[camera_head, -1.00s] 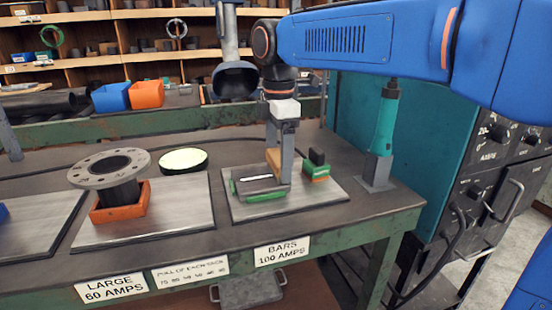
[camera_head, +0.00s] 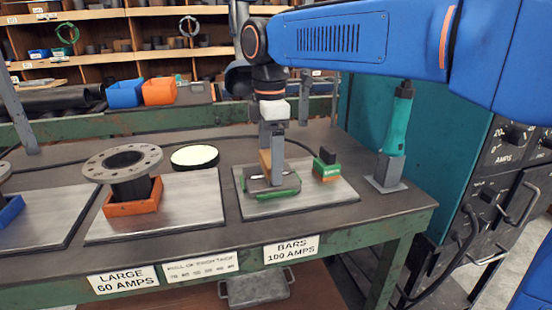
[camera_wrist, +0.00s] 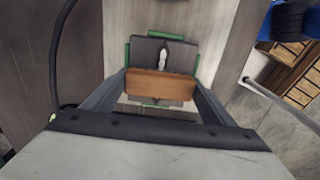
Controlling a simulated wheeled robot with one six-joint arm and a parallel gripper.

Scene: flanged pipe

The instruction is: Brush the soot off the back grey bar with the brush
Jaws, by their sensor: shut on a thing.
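My gripper (camera_head: 272,160) is shut on the brush, a brown wooden block (camera_wrist: 161,84), seen at its fingertips in the wrist view. The brush (camera_head: 265,161) is over the green-edged holder (camera_head: 272,195). The back grey bar (camera_wrist: 141,52) and the front grey bar (camera_wrist: 181,56) lie side by side in this holder, with a short white strip (camera_wrist: 163,60) between them. The brush covers part of both bars in the wrist view. Its underside is hidden, so I cannot tell whether it touches them. I cannot make out soot on the visible grey surfaces.
A dark block on a green and orange base (camera_head: 327,168) stands right of the holder on the same metal plate (camera_head: 300,204). A teal tool (camera_head: 398,125) stands upright farther right. A flanged pipe (camera_head: 125,165) sits in an orange holder to the left.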

